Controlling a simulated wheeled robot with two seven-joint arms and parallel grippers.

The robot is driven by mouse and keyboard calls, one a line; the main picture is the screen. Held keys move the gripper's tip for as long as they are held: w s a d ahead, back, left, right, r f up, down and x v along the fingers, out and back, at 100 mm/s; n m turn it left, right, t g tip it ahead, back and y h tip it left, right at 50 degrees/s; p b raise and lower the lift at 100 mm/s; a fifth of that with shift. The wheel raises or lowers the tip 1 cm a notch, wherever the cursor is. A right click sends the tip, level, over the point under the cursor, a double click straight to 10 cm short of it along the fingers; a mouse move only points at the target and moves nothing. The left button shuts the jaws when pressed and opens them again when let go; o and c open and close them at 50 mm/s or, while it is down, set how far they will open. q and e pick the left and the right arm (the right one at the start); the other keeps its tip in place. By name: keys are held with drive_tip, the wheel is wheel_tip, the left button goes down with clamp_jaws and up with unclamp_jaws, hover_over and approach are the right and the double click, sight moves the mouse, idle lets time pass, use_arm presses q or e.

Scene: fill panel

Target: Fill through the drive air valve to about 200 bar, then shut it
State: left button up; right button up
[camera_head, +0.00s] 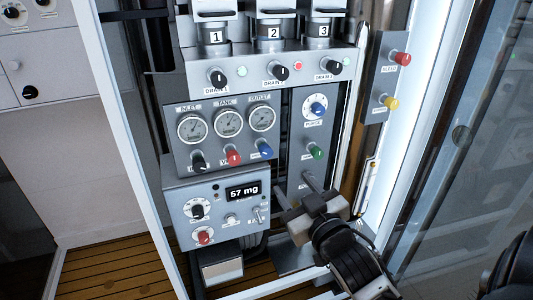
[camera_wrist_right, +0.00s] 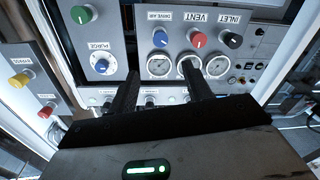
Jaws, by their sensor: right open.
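The drive air valve is a blue knob (camera_head: 264,150) at the right end of the row under the gauges; its "DRIVE AIR" label reads in the wrist view, which is upside down, by the knob (camera_wrist_right: 160,38). Above the row are the inlet gauge (camera_head: 192,128), tank gauge (camera_head: 228,122) and outlet gauge (camera_head: 261,117); their needles are too small to read. My right gripper (camera_head: 297,191) is open and empty, below and right of the blue knob, apart from it. Its two fingers (camera_wrist_right: 157,88) point toward the panel. My left gripper is out of view.
A red vent knob (camera_head: 234,157) and black inlet knob (camera_head: 198,162) sit left of the blue one. A green knob (camera_head: 318,152) and purge dial (camera_head: 317,107) are to its right. A box displaying "57 mg" (camera_head: 243,193) stands below. A glass door (camera_head: 460,150) is at right.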

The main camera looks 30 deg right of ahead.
sight(267, 153)
drive_tip(key=w, duration=0.4)
drive_tip(key=w+d, duration=0.1)
drive_tip(key=w, duration=0.4)
drive_tip(key=w+d+p, duration=0.1)
drive_tip(key=w, duration=0.4)
drive_tip(key=shift+d, duration=0.25)
drive_tip(key=c, duration=1)
